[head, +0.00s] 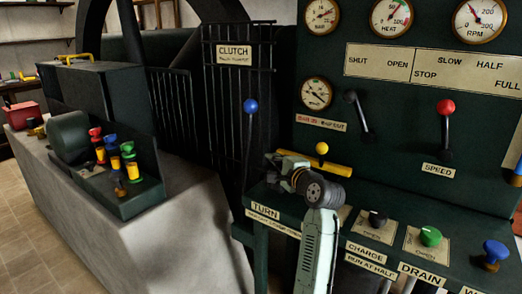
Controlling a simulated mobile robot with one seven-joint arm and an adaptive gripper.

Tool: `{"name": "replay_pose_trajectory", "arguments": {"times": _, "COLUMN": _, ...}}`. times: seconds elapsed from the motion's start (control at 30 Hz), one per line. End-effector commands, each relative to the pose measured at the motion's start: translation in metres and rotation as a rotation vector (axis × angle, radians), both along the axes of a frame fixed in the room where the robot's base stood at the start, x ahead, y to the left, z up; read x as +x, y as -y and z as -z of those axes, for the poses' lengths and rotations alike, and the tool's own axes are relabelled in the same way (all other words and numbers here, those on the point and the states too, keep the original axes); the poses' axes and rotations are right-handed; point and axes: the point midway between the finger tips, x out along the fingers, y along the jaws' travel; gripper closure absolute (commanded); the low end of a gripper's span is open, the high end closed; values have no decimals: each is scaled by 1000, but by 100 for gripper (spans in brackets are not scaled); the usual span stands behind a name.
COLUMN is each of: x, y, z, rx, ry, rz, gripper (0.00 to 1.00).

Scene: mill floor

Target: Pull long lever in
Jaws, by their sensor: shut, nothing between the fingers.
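A long lever (250,106) with a blue ball knob and a thin dark rod stands upright in front of the black barred guard, below the CLUTCH sign (231,54). Its lower end is hard to make out against the dark machine. My gripper (273,159) is shut and empty, a little right of the lever rod and below the knob. It points left and away, and looks apart from the rod, though the depth gap is hard to judge. My wrist and forearm hide part of the green console behind them.
A yellow-knobbed control (322,148) with a yellow bar stands just behind my wrist. The green panel holds gauges, a black-knobbed lever (350,97) and a red-knobbed SPEED lever (445,106). Colored knobs line the console ledge. A concrete block (150,220) stands left.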

Motion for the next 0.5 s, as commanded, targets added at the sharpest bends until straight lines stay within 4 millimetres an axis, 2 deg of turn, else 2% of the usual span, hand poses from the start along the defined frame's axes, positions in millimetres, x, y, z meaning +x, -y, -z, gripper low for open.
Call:
{"name": "replay_pose_trajectory", "arguments": {"times": 0.33, "x": 3, "y": -2, "z": 0, "rx": -1, "ry": 0, "rz": -1, "gripper": 100}}
{"name": "replay_pose_trajectory", "arguments": {"times": 0.5, "x": 22, "y": -11, "z": 0, "rx": -1, "ry": 0, "rz": -2, "gripper": 100}}
